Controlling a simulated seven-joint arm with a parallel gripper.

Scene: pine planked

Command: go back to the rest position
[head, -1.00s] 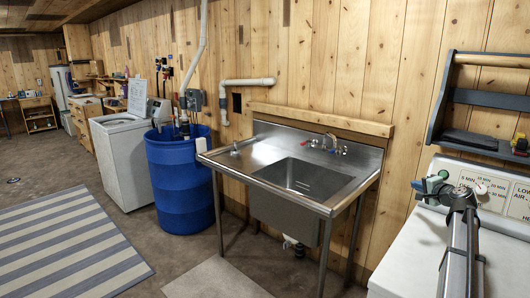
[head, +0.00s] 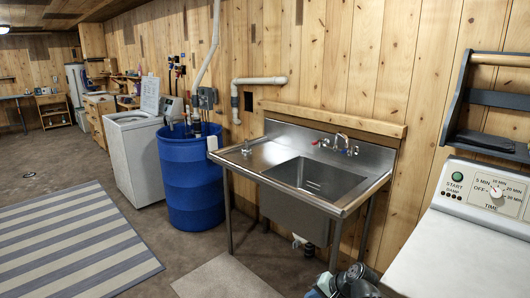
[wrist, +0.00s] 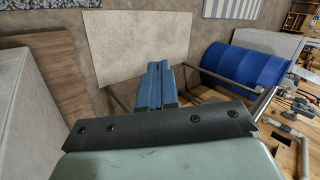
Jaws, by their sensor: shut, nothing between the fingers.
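My gripper (wrist: 159,68) shows in the wrist view as two blue fingers side by side, shut with nothing between them. They point out over the floor, toward a pale mat (wrist: 150,38). In the head view only a dark, rounded part of my arm shows at the bottom edge, right of centre, in front of the sink's right legs. The fingertips cannot be made out there. The gripper touches nothing that I can see.
A steel sink (head: 262,155) stands against the plank wall, with a blue barrel (head: 190,180) and a white washer (head: 135,160) to its left. A white dryer (head: 450,250) fills the lower right, under a wall shelf (head: 480,145). Floor around the striped rug (head: 75,245) is open.

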